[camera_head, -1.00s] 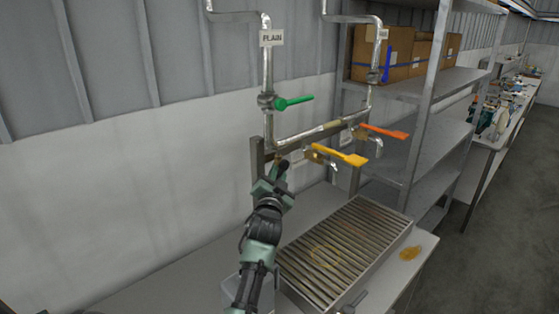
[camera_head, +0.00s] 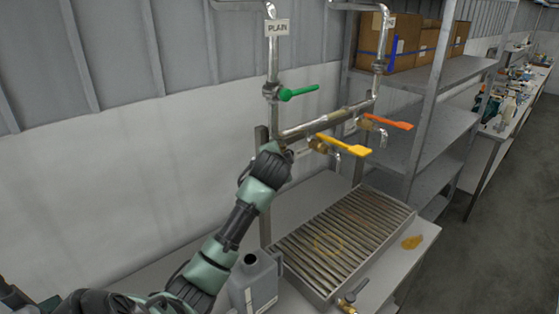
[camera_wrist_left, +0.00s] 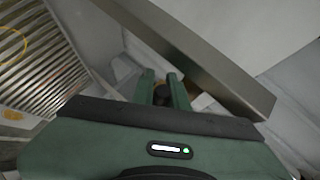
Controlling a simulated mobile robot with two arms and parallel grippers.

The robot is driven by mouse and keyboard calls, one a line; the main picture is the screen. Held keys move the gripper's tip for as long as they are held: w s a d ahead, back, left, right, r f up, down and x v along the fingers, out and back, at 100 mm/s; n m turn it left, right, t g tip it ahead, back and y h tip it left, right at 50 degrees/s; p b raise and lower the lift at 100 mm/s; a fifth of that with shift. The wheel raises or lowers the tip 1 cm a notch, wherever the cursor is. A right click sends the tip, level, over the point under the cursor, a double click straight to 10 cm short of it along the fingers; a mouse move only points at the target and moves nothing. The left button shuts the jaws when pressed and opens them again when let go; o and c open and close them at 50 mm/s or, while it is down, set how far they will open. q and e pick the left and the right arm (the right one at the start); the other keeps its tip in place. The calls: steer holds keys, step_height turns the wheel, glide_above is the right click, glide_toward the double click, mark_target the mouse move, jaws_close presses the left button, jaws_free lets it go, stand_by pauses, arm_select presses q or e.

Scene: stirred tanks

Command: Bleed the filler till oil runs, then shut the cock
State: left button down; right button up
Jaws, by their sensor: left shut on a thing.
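My left gripper (camera_wrist_left: 163,84) is shut on a small dark knob (camera_wrist_left: 162,94) beside a metal bar. In the head view my own wrist hides its fingertips and the knob, at the left end of the filler's horizontal pipe (camera_head: 325,122). A yellow lever (camera_head: 343,144) and an orange lever (camera_head: 390,123) stick out to the right from brass cocks above bent spouts (camera_head: 356,150). A green lever (camera_head: 300,92) is on the upright pipe labelled PLAIN (camera_head: 277,28). No running oil shows at the spouts. My right gripper is not in view.
A slatted drip tray (camera_head: 385,208) lies below the spouts, with a yellowish ring on its slats. A grey jug (camera_head: 253,282) stands left of it. A brass fitting (camera_head: 349,298) is at its front. An amber puddle (camera_head: 412,242) lies on the bench. Shelves (camera_head: 425,130) stand right.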

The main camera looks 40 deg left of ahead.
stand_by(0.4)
arm_select(q)
steer(key=c, duration=1.4)
jaws_free()
steer(key=shift+d, duration=0.1)
steer(key=b+v, duration=0.2)
steer(key=v, duration=0.5)
steer(key=shift+s+d+r+b, duration=0.2)
steer(key=shift+r+b, duration=0.1)
steer(key=shift+b, duration=0.1)
